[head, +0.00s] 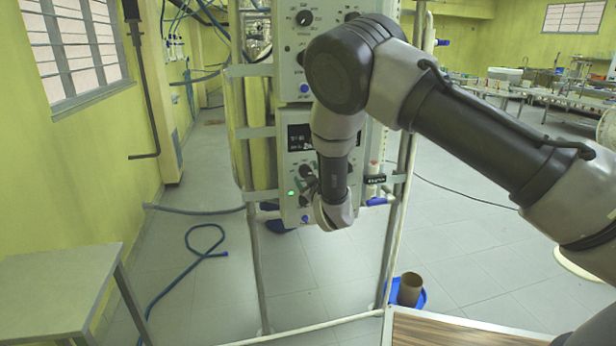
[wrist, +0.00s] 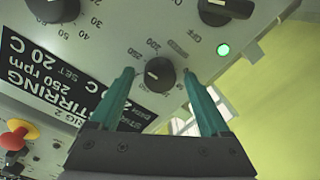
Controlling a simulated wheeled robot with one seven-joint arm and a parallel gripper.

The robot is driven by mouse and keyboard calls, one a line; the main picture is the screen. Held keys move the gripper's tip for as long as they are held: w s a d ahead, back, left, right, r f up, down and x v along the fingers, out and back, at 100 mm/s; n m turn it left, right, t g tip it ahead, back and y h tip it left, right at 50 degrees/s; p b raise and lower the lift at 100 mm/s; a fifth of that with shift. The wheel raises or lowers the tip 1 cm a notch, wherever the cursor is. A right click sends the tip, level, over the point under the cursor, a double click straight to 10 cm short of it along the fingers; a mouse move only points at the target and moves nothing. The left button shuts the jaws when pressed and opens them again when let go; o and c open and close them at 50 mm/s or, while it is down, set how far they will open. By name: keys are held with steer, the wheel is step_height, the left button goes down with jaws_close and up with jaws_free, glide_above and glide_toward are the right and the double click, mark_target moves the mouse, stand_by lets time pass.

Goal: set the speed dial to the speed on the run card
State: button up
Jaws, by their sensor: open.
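The speed dial (wrist: 160,75) is a round black knob with a pale mark on a grey panel, upside down in the wrist view. Its mark points roughly left in that picture; 200 and 250 are legible on its scale. My gripper (wrist: 158,71) is open, with one teal finger on each side of the dial; I cannot tell whether they touch it. A dark display (wrist: 60,80) beside it reads RIG 2, stirring 250 rpm, set 20 C. I cannot make out a separate run card.
Two other black knobs (wrist: 52,8) and (wrist: 225,10) and a lit green lamp (wrist: 223,50) are close by on the panel. A red-and-yellow button (wrist: 18,135) lies at lower left.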

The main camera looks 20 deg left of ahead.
steer(key=v, duration=1)
steer(key=shift+s+d, duration=0.3)
steer(key=w+d+r+m+g+h, duration=0.1)
steer(key=w+d+r+m+h, duration=0.3)
steer(key=d+r, duration=0.45)
steer(key=w+d+r+m+g+h, duration=0.1)
steer(key=w+d+r+m+h, duration=0.1)
steer(key=w+d+r+m, duration=0.65)
steer(key=s+d+r+m+g, duration=0.1)
steer(key=s+d+r, duration=0.3)
steer(key=d, duration=0.3)
steer(key=s+d+r+g, duration=0.2)
steer(key=s+d+r, duration=0.1)
steer(key=d+r, duration=0.3)
steer(key=s+d+r+m+g, duration=0.1)
steer(key=s+d, duration=0.4)
steer(key=s, duration=0.3)
steer(key=s+d+r+m+h, duration=0.1)
steer(key=s+d+r, duration=0.1)
steer(key=s+d, duration=0.3)
steer(key=s+d+r+m+g, duration=0.1)
steer(key=s+d, duration=0.4)
steer(key=s, duration=0.5)
steer(key=shift+s+r+m+g+h, duration=0.3)
steer(key=shift+m, duration=0.25)
